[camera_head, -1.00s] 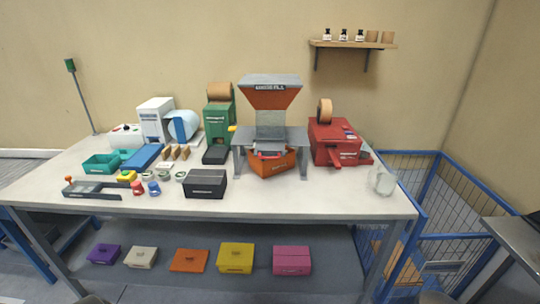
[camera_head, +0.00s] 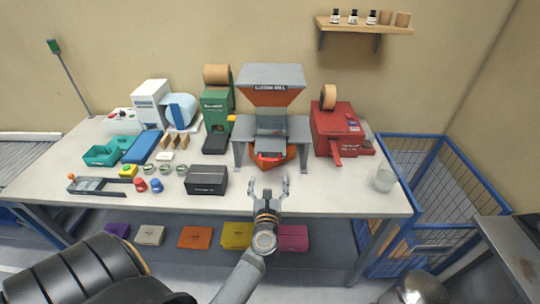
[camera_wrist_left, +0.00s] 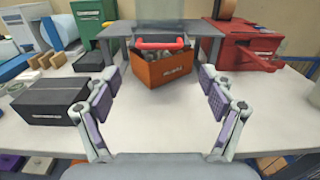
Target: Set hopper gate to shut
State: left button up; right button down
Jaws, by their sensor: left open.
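The hopper (camera_head: 270,95) stands on a grey stand at the back middle of the table, with an orange funnel under a grey top. A grey, see-through chute hangs below the funnel. A red handle (camera_wrist_left: 160,43) sits at its foot, just above an orange bin (camera_wrist_left: 160,70) holding grey items; I cannot tell the gate's position. My left gripper (camera_head: 268,182) is open and empty over the table's front edge, in front of the bin and apart from it. In the left wrist view its two fingers (camera_wrist_left: 160,105) stand wide on either side of the bin. My right gripper is not in view.
A black box (camera_head: 207,180) lies left of my left gripper. A red machine (camera_head: 337,130) stands right of the hopper, a green one (camera_head: 216,115) left. A clear glass (camera_head: 384,179) is near the right edge. The tabletop before the bin is clear.

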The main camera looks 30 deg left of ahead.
pick_arm(q)
jog(key=p+x, duration=0.1)
jog(key=x, duration=0.1)
jog(key=p, duration=0.2)
send_near(271, 145)
jog(key=shift+w+a+r, duration=0.1)
jog(key=shift+w+r, duration=0.05)
jog(key=shift+r, duration=0.35)
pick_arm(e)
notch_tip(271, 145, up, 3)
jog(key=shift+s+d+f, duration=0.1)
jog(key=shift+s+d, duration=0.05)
pick_arm(q)
jog(key=shift+c, duration=0.2)
